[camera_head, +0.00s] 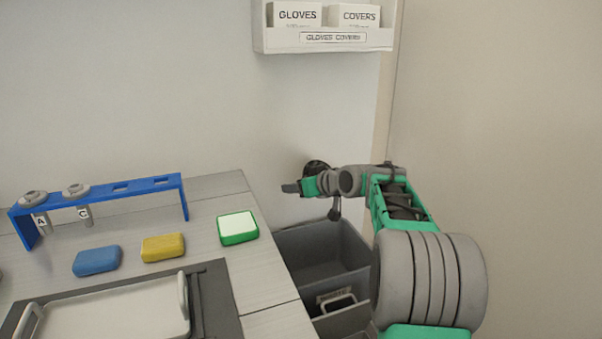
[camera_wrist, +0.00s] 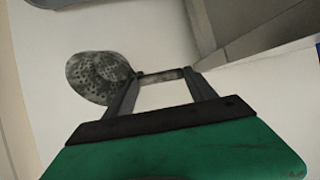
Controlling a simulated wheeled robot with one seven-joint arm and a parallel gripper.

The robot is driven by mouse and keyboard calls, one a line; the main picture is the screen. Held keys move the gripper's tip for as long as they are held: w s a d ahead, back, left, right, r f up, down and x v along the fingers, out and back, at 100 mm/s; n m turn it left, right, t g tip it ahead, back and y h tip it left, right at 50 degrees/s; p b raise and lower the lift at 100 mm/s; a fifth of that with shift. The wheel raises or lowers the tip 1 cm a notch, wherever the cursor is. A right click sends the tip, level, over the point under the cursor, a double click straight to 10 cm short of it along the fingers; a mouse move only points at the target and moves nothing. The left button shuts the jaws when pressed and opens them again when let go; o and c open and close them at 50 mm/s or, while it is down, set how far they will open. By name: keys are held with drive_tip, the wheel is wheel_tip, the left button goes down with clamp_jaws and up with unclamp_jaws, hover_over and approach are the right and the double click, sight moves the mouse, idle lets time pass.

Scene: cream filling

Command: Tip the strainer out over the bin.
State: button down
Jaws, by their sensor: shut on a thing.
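My gripper (camera_wrist: 162,78) is shut on the strainer's handle in the wrist view. The strainer (camera_wrist: 97,76) has a dark, speckled, perforated round bowl, just left of the fingers. I cannot tell whether anything is in it. In the head view, my gripper (camera_head: 299,187) is off the worktop's right edge, above and behind the grey open bin (camera_head: 350,245). A dark round shape just behind the gripper there looks like the bowl, mostly hidden. The visible part of the bin's inside looks empty.
A labelled grey box (camera_head: 345,318) stands before the bin. Walls are behind and right.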

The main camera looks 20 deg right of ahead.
drive_tip(key=g+h+p, duration=0.1)
drive_tip(key=g+p, duration=0.3)
drive_tip(key=p, duration=0.8)
drive_tip(key=g+h+p, duration=0.1)
drive_tip(key=g+p, duration=0.4)
drive_tip(key=p, duration=0.7)
drive_tip(key=shift+n, duration=0.4)
